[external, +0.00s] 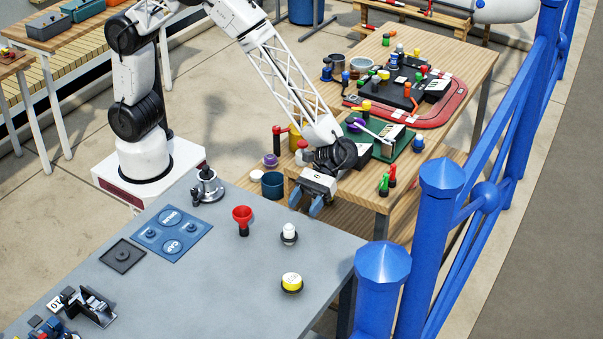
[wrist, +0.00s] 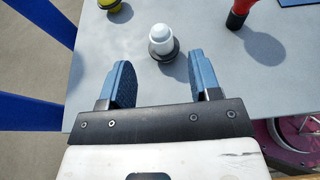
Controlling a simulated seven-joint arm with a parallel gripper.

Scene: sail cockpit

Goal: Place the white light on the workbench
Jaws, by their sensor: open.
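The white light (external: 289,230), a small white dome on a dark round base, stands upright on the grey-topped table (external: 235,280) near its far right edge. It also shows in the wrist view (wrist: 162,38), just beyond the fingertips and roughly centred between them. My gripper (external: 308,204) is open and empty, with blue fingers, at the far edge of the grey table. In the wrist view the gripper (wrist: 160,65) has nothing between its fingers. A wooden workbench (external: 461,60) stands behind, with several coloured parts on it.
A blue panel (external: 172,232) lies further left. Blue railing posts (external: 382,285) rise close to the table's right side. The table's middle is clear.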

